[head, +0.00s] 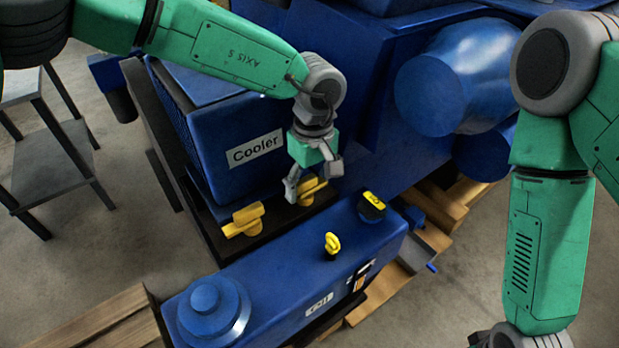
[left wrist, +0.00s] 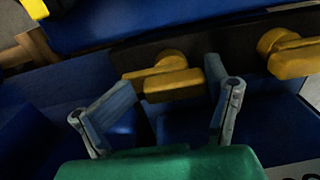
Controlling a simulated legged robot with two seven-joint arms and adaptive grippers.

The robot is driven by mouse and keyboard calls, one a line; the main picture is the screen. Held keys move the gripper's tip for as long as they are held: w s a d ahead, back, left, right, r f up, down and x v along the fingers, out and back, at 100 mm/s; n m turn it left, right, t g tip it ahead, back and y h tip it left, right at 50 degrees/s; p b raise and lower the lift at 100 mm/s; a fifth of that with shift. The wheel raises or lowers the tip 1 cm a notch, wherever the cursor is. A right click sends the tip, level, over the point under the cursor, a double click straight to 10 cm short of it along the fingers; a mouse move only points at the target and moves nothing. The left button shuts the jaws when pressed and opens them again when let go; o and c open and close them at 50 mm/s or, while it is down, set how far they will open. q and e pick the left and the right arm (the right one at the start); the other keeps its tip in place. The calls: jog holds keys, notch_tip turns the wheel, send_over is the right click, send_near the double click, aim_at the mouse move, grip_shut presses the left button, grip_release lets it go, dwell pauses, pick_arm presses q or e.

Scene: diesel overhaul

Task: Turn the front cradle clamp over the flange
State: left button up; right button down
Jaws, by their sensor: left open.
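Two yellow clamps sit on the dark ledge along the foot of the blue cooler (head: 222,158). One clamp (head: 243,221) is at the left; the other clamp (head: 314,186) is at the right, partly behind my left gripper (head: 312,180). I cannot tell which is called the front one. My left gripper is open and points down at the right clamp. In the left wrist view this clamp (left wrist: 172,82) lies between the tips of the open fingers (left wrist: 168,88), and the left clamp (left wrist: 292,54) is at the right edge. Contact is unclear.
A blue tank (head: 285,275) with a yellow dipstick handle (head: 332,244) and a black cap (head: 372,205) stands in front of the ledge. The large blue engine (head: 372,100) rises behind. A grey stand (head: 50,160) is at the left.

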pick_arm(q)
jog(key=shift+w+d+r, duration=0.1)
jog(key=shift+d+r, duration=0.05)
jog(key=shift+r, duration=0.15)
jog(key=c, duration=0.6)
jog(key=shift+s+a+r, duration=0.15)
jog(key=shift+s+a, duration=0.05)
jog(key=shift+a, duration=0.8)
jog(key=c, duration=0.5)
jog(key=shift+a, duration=0.3)
jog(key=shift+c, duration=0.3)
jog(key=shift+w, duration=0.15)
jog(key=shift+d, duration=0.45)
pick_arm(e)
jog(key=shift+s+a+r, duration=0.15)
jog(key=shift+s+a, duration=0.05)
jog(key=shift+a, duration=0.15)
pick_arm(q)
jog(key=shift+a+f, duration=0.1)
jog(key=shift+f, duration=0.1)
pick_arm(e)
jog(key=shift+r, duration=0.1)
